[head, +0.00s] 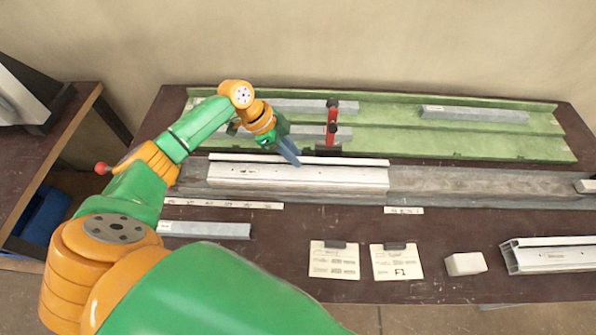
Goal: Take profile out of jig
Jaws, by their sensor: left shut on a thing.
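A long white profile (330,179) lies lengthwise along the grey jig bar (450,183) in the middle of the bench. A thin white strip or rim (350,161) runs along its back edge. My left gripper (294,160) reaches in from behind and left, its dark blue-grey fingers pointing down at the profile's back edge. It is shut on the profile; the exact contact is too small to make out. A red clamp handle (332,124) stands upright just behind the profile. My right gripper is not in view.
A green tray (450,145) with grey bars (475,114) lies at the back. In front are two label cards (397,263), a pale block (465,264), another white profile (550,255) and a grey bar (205,230).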

